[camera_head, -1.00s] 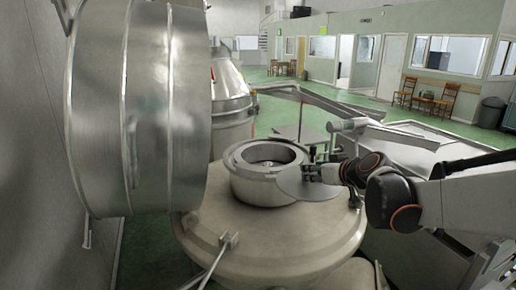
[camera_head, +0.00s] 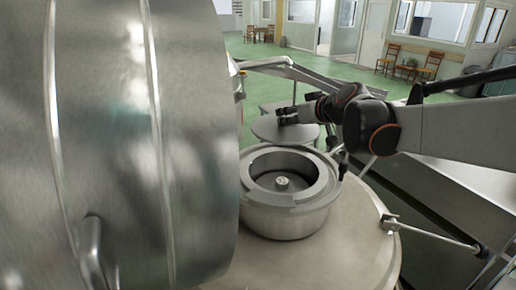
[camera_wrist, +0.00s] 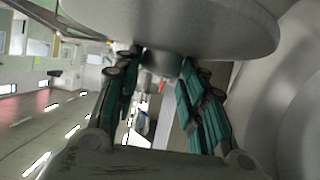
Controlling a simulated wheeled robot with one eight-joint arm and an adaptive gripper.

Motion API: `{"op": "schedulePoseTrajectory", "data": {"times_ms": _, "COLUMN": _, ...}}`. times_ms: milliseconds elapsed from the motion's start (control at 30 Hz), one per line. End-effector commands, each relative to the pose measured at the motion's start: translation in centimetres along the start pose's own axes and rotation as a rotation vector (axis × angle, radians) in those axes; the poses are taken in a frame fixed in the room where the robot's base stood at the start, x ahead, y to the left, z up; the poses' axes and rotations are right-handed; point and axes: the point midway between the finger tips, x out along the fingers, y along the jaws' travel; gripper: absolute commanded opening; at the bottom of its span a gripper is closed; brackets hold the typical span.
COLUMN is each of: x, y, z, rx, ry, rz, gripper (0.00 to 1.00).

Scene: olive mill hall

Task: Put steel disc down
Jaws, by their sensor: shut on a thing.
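The steel disc (camera_head: 268,130) is a thin round grey plate. In the head view it is nearly level, just behind the raised ring. My gripper (camera_head: 287,115) is over the disc's upper side. In the wrist view the disc (camera_wrist: 190,28) fills the top, and my gripper (camera_wrist: 158,72) has its fingers closed on the short knob (camera_wrist: 160,64) at its middle. I cannot tell whether the disc touches anything beneath it.
The thick steel ring (camera_head: 250,207) around an open well with a small hub (camera_head: 283,182) stands on the domed vessel top (camera_head: 340,250). A big steel drum (camera_head: 110,140) blocks the left. A thin rod (camera_head: 432,232) lies at the right.

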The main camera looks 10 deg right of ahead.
Motion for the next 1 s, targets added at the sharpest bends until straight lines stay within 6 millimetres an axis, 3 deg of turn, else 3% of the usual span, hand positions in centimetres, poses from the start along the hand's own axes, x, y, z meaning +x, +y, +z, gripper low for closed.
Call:
{"op": "schedulePoseTrajectory", "data": {"times_ms": 300, "x": 3.4, "y": 0.0, "z": 7.0, "rx": 0.0, "ry": 0.001, "rz": 0.0, "gripper": 0.0}}
{"op": "schedulePoseTrajectory", "data": {"times_ms": 500, "x": 5.1, "y": 0.0, "z": 10.7, "rx": 0.001, "ry": 0.001, "rz": 0.0, "gripper": 0.0}}
{"op": "schedulePoseTrajectory", "data": {"times_ms": 1000, "x": 7.3, "y": 0.0, "z": 15.2, "rx": 0.001, "ry": 0.001, "rz": 0.0, "gripper": 0.0}}
